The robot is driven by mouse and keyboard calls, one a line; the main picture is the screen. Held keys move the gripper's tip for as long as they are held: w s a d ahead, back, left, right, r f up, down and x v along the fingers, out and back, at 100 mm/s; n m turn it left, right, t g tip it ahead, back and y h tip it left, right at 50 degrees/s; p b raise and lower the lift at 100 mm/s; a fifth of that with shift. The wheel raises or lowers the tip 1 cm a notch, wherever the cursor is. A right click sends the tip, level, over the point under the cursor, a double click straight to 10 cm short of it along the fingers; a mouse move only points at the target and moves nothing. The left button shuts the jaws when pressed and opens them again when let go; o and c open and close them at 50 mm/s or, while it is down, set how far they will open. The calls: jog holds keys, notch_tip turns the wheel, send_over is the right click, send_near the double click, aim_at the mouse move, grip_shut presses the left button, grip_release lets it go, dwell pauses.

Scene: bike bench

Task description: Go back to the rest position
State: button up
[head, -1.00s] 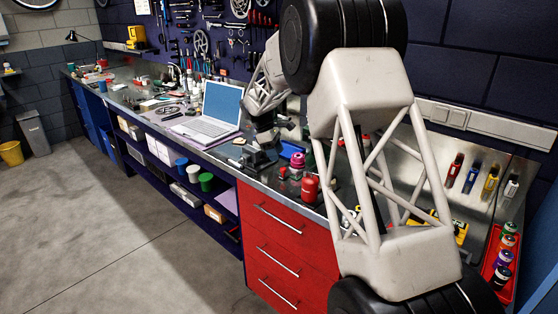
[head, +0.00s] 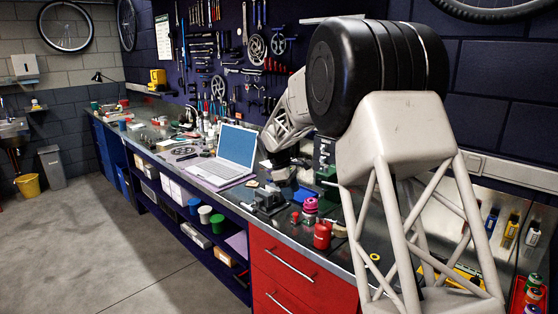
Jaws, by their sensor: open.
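My arm rises large and pale on the right of the head view, with a black joint at its top. Its far end reaches down behind that joint to my gripper (head: 285,176), which is small and dark over the bench. The fingertips are hard to make out against the dark tools there; the gripper is open and no held thing shows. A dark vise (head: 266,200) stands on the bench just below and to the left of it. Part of the bench behind my arm is hidden.
An open laptop (head: 232,152) lies left of my gripper. A red bottle (head: 322,235) and a pink-purple spool (head: 310,206) stand in front, above the red drawers (head: 290,272). A tool pegboard (head: 225,60) backs the bench.

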jog(key=s+d+r+m+t+y, duration=0.1)
jog(key=s+d+r+m, duration=0.2)
jog(key=s, duration=0.7)
jog(key=s+d+r+m, duration=0.2)
jog(key=s+d+r, duration=0.25)
jog(key=s, duration=0.45)
jog(key=s+d+r+m+t+y, duration=0.1)
jog(key=s+d+r+m, duration=0.3)
jog(key=s, duration=0.6)
jog(key=s+d+f+m+t+y, duration=0.1)
jog(key=s+f+m, duration=0.1)
jog(key=s, duration=1.2)
jog(key=s+d+f+m+y, duration=0.1)
jog(key=s+f+m, duration=0.1)
jog(key=s, duration=1.3)
jog(key=shift+d+f+m+t, duration=0.15)
jog(key=shift+f+m+t, duration=0.25)
jog(key=shift+f, duration=0.15)
